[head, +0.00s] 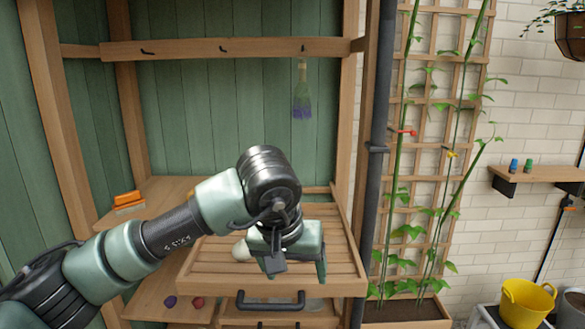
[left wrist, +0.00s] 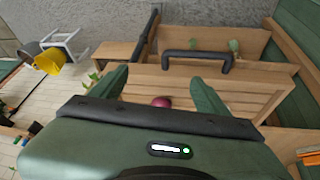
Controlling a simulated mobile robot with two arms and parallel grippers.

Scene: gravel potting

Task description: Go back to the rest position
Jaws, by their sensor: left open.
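My left gripper (head: 297,265) hangs over the slatted wooden bench top (head: 215,258) in the head view, jaws pointing down. Its two green fingers stand apart in the left wrist view (left wrist: 160,92), with nothing clasped between them. A small purple-red round thing (left wrist: 160,102) shows between the fingers in that view, seemingly on the slats; its distance from the fingers is unclear. A pale round thing (head: 241,250) sits on the bench top just left of the gripper in the head view. My right gripper is in neither view.
A black drawer handle (head: 270,300) is at the bench front. Purple (head: 170,301) and red (head: 198,303) round things lie on the lower shelf. Orange blocks (head: 127,199) lie at the left. A planter with trellis (head: 405,312) and a yellow bucket (head: 526,303) stand right.

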